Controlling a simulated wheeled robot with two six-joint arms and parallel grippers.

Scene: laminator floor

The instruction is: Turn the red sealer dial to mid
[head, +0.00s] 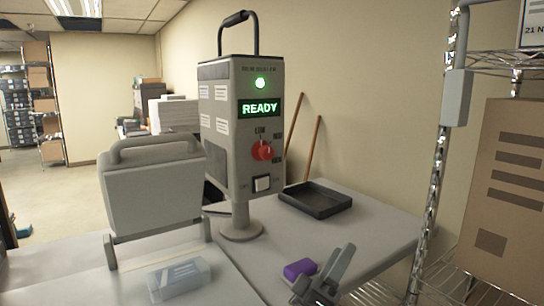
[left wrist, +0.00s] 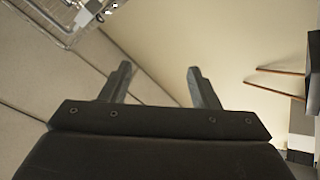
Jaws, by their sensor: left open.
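The red sealer dial (head: 262,151) is on the front of the grey sealer unit (head: 216,110), below a lit green READY display (head: 259,107). Small labels surround the dial; LOW is above it and the others at its right are too small to read surely. I cannot tell its exact setting. My left gripper (head: 338,268) is low in the head view, in front of and to the right of the unit, apart from the dial. In the left wrist view its two fingers (left wrist: 158,70) are spread with nothing between them. The dial does not show there. My right gripper is not in view.
A black tray (head: 315,200) lies on the table (head: 375,225) right of the sealer. A purple block (head: 299,269) lies close to my left gripper. A clear box (head: 179,279) is at front left. A wire rack (head: 437,170) with a cardboard box (head: 505,200) stands at right.

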